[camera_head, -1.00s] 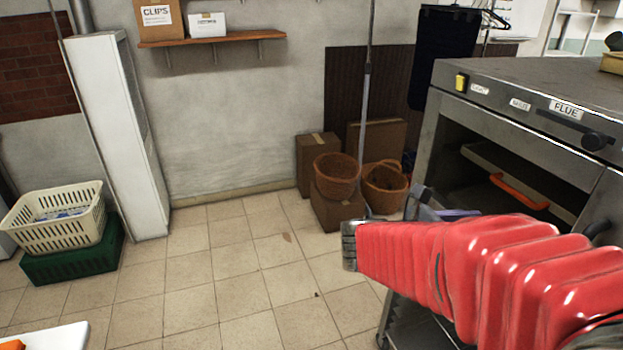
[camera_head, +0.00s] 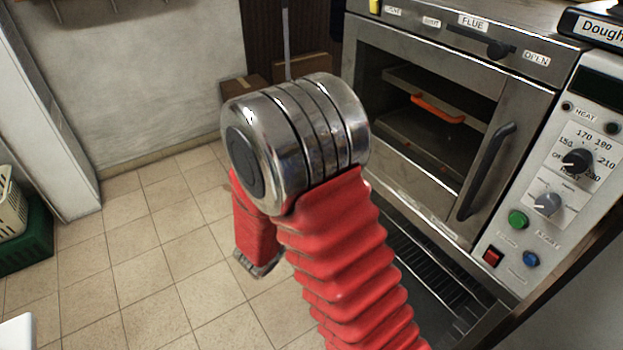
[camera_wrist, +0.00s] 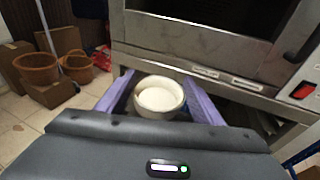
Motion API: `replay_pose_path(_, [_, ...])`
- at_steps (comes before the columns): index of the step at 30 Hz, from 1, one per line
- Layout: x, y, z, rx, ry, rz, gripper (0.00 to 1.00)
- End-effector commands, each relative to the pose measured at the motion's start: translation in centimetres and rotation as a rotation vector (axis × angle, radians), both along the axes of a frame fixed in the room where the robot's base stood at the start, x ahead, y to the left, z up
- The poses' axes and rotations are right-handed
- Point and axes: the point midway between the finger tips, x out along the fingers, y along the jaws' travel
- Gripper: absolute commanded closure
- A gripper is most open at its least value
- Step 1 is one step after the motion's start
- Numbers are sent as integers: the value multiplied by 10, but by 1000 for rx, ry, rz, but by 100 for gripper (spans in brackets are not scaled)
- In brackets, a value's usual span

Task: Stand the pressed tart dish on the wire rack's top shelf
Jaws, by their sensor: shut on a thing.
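The pressed tart dish, a small round cream-white dish (camera_wrist: 160,97), shows in the wrist view between the two purple fingers of my gripper (camera_wrist: 158,84). My gripper is shut on it, and its rim faces the camera. Dish and fingers are hidden in the head view, where my red-sleeved arm fills the middle. A dark shelf of parallel wires (camera_head: 440,283) lies below the oven in the head view, partly behind my arm. I cannot tell whether it is the wire rack's top shelf.
A steel oven (camera_head: 400,190) with an orange-handled thing (camera_head: 437,108) inside stands close on the right, its control panel (camera_head: 560,170) beside it. Wicker baskets (camera_wrist: 38,69) and cardboard boxes (camera_wrist: 50,95) are by the wall. Tiled floor (camera_head: 150,250) is open at left.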

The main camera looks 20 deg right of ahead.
Motion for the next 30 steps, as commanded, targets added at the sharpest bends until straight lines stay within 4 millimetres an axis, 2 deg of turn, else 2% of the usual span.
replay_pose_path(1, [4, 5, -12, -1, 7, 16, 78])
replay_pose_path(6, [17, 21, -49, 7, 10, 70, 78])
replay_pose_path(12, [27, 35, -81, 16, 10, 117, 78])
replay_pose_path(17, [30, 39, -89, 20, 10, 131, 78])
replay_pose_path(30, [30, 39, -89, 20, 10, 131, 78])
